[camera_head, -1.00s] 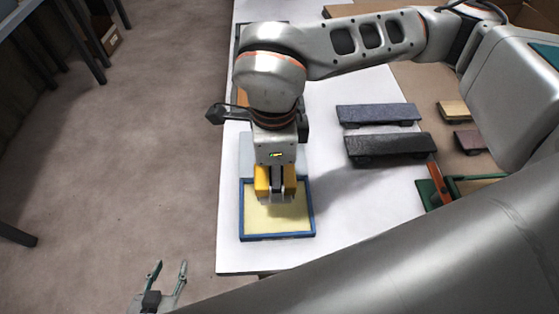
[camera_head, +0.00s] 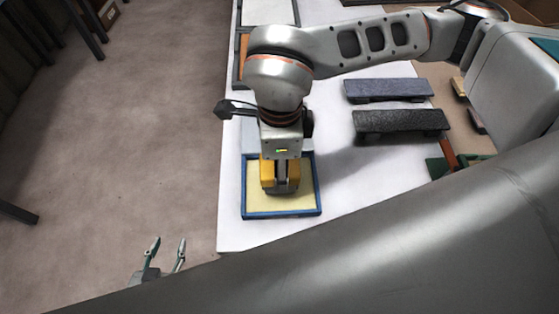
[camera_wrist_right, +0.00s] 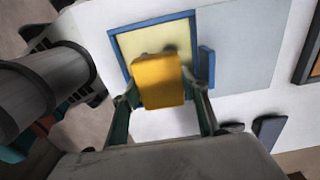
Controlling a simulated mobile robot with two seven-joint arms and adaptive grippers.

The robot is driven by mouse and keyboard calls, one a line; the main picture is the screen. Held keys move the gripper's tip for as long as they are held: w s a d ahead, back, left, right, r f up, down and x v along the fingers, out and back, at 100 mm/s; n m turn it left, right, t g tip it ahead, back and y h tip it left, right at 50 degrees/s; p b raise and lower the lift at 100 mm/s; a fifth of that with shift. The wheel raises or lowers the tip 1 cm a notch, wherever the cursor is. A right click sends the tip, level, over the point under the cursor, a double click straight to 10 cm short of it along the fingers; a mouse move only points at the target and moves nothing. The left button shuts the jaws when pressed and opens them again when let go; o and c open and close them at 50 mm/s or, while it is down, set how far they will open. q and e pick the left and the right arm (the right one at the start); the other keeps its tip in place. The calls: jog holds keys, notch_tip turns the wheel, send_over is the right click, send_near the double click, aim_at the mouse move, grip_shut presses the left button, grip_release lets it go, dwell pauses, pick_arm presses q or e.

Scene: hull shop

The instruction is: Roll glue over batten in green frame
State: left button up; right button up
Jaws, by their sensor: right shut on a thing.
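My right gripper (camera_head: 281,180) is shut on a yellow block-shaped tool (camera_wrist_right: 158,82), which looks like the glue roller. It holds the tool over the blue-rimmed tray (camera_head: 281,215), which has a pale yellow bed; the tray also shows in the wrist view (camera_wrist_right: 150,21). The tool's underside is hidden, so I cannot tell whether it touches the bed. The green frame (camera_head: 437,168) is at the right, mostly hidden by my arm. A reddish-brown strip (camera_head: 448,153) shows at it; I cannot tell whether this is the batten. My left gripper (camera_head: 168,242) is open and empty at the lower left, beyond the table edge.
Two dark slabs, one blue-grey (camera_head: 388,89) and one black (camera_head: 401,122), lie on the white table (camera_head: 345,185) between tray and frame. Small blocks (camera_head: 476,121) lie farther right. My right arm spans above them. Open floor (camera_head: 130,130) lies left.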

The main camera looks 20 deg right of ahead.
pick_arm(q)
jog(key=shift+s, duration=0.1)
dwell(0.3)
jog(key=shift+s+d+f, duration=0.15)
jog(key=shift+s+f, duration=0.2)
jog(key=shift+s, duration=0.1)
pick_arm(e)
jog(key=shift+f, duration=0.1)
pick_arm(q)
jog(key=shift+w+f, duration=0.1)
jog(key=shift+w, duration=0.3)
pick_arm(e)
jog(key=shift+f, duration=0.4)
pick_arm(q)
jog(key=shift+s, duration=0.15)
jog(key=shift+s+f, duration=0.25)
jog(key=shift+s, duration=0.1)
jog(key=shift+w+r, duration=0.2)
jog(key=shift+w, duration=0.1)
pick_arm(e)
jog(key=shift+f, duration=0.1)
